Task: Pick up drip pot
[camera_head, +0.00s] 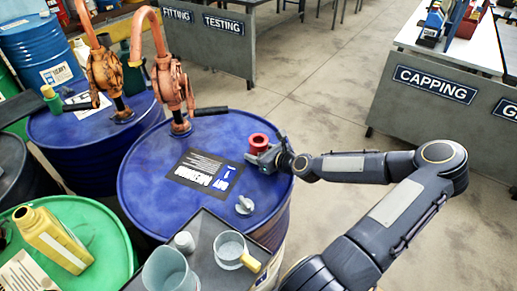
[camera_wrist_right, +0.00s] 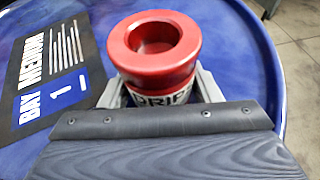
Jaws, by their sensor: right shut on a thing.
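The red drip pot (camera_head: 259,142) is on the top of the blue drum (camera_head: 150,205), near its right edge. In the right wrist view the drip pot (camera_wrist_right: 155,48) is a red cup with a wide rim and a white band lettered "DRIP". My right gripper (camera_head: 262,158) reaches it from the right. In the wrist view my right gripper's fingers (camera_wrist_right: 158,88) are on both sides of the pot, shut on it. I cannot tell whether the pot's base touches the drum. My left gripper is not in view.
A grey bung (camera_head: 244,205) and a label (camera_head: 205,172) are on the drum top. An orange hand pump (camera_head: 172,85) rises at the drum's back. A dark tray (camera_head: 209,226) with a clear jug (camera_head: 232,250) and beaker (camera_head: 170,270) is in front.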

